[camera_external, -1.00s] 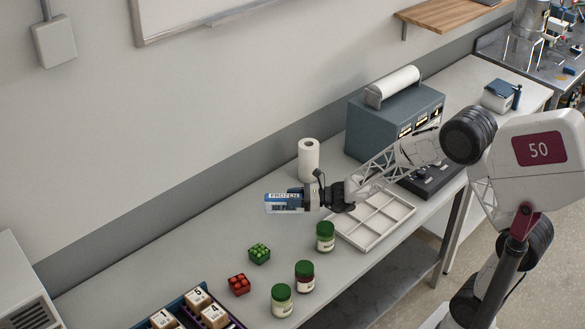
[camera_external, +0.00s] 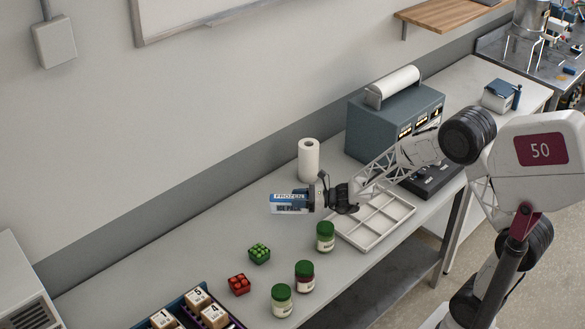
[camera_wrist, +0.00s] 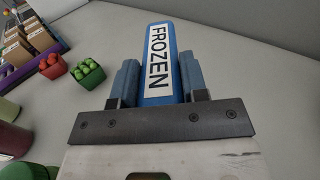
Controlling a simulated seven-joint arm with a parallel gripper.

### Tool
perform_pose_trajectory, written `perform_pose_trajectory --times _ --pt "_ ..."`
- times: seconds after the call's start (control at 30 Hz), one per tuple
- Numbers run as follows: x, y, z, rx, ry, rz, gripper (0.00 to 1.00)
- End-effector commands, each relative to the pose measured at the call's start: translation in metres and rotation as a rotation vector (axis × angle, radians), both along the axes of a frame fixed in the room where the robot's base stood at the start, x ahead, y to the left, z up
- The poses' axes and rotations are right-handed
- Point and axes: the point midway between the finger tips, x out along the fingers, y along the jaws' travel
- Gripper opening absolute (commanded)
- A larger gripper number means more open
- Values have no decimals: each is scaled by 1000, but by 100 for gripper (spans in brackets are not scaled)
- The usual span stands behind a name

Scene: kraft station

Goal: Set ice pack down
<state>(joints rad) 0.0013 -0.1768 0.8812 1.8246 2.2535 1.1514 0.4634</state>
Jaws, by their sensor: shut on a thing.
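The ice pack (camera_external: 290,203) is a blue and white block with a "FROZEN" label. My gripper (camera_external: 311,199) is shut on its right end in the external view. In the wrist view the ice pack (camera_wrist: 160,62) sticks out forward between the two blue-grey fingers of my gripper (camera_wrist: 161,82). Its far end points away over the bare grey table. It appears held close to the tabletop, but I cannot tell whether it touches. The gripped end is partly hidden by the fingers.
A white divided tray (camera_external: 377,232) lies under my wrist. Green-lidded jars (camera_external: 325,237) stand in front. A paper roll (camera_external: 309,160) stands behind. Green (camera_external: 260,253) and red (camera_external: 239,284) item baskets and a box of numbered blocks (camera_external: 197,298) are at lower left. The table (camera_external: 215,225) left of the pack is clear.

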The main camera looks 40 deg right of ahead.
Motion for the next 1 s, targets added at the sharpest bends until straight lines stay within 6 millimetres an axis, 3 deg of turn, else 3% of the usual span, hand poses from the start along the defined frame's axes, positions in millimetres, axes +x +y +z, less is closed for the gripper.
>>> perform_pose_trajectory --times 0.7,1.0 --pt "105 18 -9 0 -1 0 6" --pt "127 21 -11 1 -1 0 6"
